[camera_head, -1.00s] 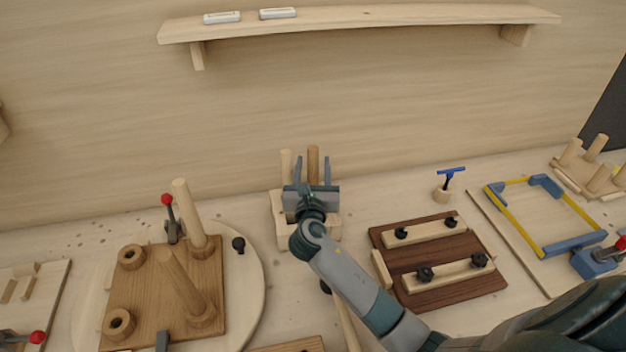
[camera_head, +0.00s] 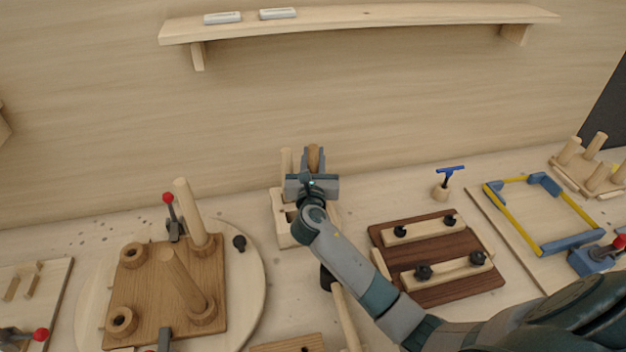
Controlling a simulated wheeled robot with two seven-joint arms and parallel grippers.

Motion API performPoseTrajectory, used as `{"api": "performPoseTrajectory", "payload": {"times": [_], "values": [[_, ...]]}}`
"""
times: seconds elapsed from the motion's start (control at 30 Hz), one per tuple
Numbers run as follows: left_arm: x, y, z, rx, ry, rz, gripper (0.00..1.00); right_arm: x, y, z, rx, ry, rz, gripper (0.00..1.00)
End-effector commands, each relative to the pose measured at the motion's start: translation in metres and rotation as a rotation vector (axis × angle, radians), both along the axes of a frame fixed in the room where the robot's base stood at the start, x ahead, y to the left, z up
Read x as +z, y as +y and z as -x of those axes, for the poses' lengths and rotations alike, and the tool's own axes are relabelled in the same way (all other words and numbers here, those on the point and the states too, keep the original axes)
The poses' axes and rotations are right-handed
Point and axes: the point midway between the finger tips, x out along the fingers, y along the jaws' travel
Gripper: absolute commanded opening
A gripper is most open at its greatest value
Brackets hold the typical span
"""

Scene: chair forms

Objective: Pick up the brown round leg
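The brown round leg (camera_head: 313,153) stands upright in a pale wooden holder (camera_head: 286,229) near the back of the bench, against the wall. A lighter round leg (camera_head: 286,162) stands just left of it in the same holder. My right gripper (camera_head: 313,160) comes in from the lower right, and its two fingers are closed in on either side of the brown leg. Only the top of the leg shows; the gripper body hides the rest. My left gripper is not in view.
At left, a round board (camera_head: 255,290) carries a brown seat panel (camera_head: 148,290) with upright pale legs. A dark clamped board (camera_head: 440,290) lies right of the holder. A mallet (camera_head: 345,318) lies in front. A shelf (camera_head: 360,18) hangs above.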

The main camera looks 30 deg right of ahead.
Motion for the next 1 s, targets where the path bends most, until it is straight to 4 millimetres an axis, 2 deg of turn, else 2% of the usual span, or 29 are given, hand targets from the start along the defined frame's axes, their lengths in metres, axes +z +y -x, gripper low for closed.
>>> {"api": "performPoseTrajectory", "payload": {"times": [0.33,0.47,1.0], "values": [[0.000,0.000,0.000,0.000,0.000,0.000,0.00,0.002,0.000,0.000,0.000,-0.001,0.000,0.00],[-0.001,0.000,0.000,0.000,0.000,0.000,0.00,0.010,0.000,0.000,-0.001,-0.003,0.001,0.00],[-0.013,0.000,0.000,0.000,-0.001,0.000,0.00,0.088,0.000,0.000,-0.001,-0.006,0.001,0.00]]}}
